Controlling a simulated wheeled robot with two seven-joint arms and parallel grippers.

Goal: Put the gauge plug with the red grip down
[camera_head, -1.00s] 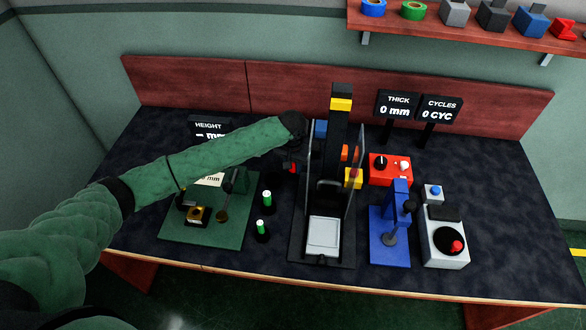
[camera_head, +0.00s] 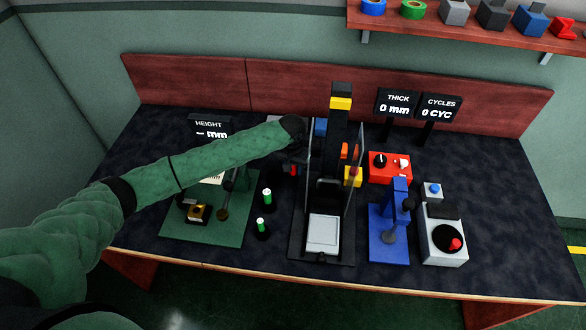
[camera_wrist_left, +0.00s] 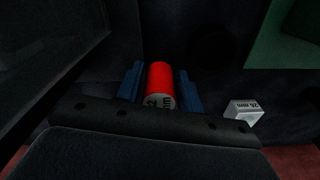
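My left gripper (camera_head: 294,156) is over the table just left of the tall black press (camera_head: 339,120), partly hidden behind my forearm and the press's clear guard. In the left wrist view the gauge plug with the red grip (camera_wrist_left: 160,80) lies between the two blue fingers of the left gripper (camera_wrist_left: 161,88), which appear closed on its sides. A label ending in "mm" shows on its near end. A little red of it also shows beside the gripper in the head view. Whether it touches the table is hidden. My right gripper is not in view.
Two green-topped plugs (camera_head: 267,196) stand in black holders left of the press. A green plate with a height gauge (camera_head: 185,232) is further left. A white block marked 25 mm (camera_wrist_left: 243,112) shows near the gripper. A red box (camera_head: 390,170) and blue fixture (camera_head: 390,250) stand right.

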